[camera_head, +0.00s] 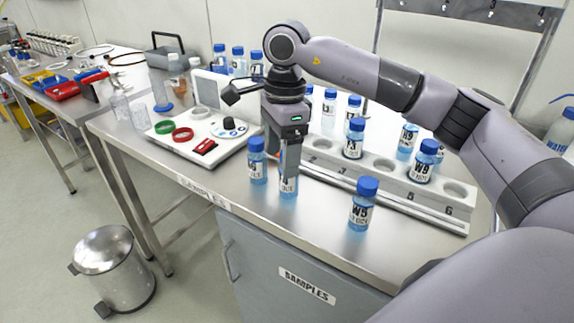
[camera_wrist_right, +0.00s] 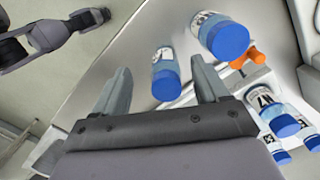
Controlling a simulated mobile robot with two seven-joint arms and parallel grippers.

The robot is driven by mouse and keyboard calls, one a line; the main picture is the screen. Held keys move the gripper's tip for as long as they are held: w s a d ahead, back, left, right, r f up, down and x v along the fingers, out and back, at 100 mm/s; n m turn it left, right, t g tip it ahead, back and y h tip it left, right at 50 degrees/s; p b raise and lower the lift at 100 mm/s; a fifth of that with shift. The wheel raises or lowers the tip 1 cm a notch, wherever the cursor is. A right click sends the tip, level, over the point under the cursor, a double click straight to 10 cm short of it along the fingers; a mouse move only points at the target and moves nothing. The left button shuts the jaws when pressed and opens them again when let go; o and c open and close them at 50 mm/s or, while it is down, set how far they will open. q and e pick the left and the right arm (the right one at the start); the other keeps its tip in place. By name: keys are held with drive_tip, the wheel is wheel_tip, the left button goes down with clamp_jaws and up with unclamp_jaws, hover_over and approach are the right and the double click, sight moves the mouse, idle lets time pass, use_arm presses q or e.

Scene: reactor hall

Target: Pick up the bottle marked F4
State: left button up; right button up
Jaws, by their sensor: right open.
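Several clear bottles with blue caps and pale blue contents stand on the steel bench. My right gripper (camera_head: 290,155) points down at the bench's front part, jaws open. A bottle (camera_head: 289,187) stands right behind its fingers, its cap and most of its label hidden. In the right wrist view a blue-capped bottle (camera_wrist_right: 166,78) shows between the two open fingers, apart from both. Another bottle (camera_head: 257,163) stands just left of the gripper, its label partly unreadable. A bottle marked W9 (camera_head: 363,206) stands to the right. I cannot read F4 on any label.
A white rack (camera_head: 385,167) with numbered holes holds bottles behind the gripper, including a W9 (camera_head: 424,163). A white tray (camera_head: 173,135) with red and green rings lies to the left. More bottles stand at the back. The front bench strip between the gripper and front W9 is clear.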

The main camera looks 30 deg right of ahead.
drive_tip(key=shift+w+d+r+h, duration=0.1)
drive_tip(key=shift+d+r+h, duration=0.25)
drive_tip(key=shift+d, duration=0.65)
drive_tip(key=f, duration=0.2)
drive_tip(key=f+p, duration=0.1)
drive_tip(key=f, duration=0.3)
drive_tip(key=shift+a+f, duration=0.3)
drive_tip(key=shift+f, duration=0.1)
drive_tip(key=c, duration=1.1)
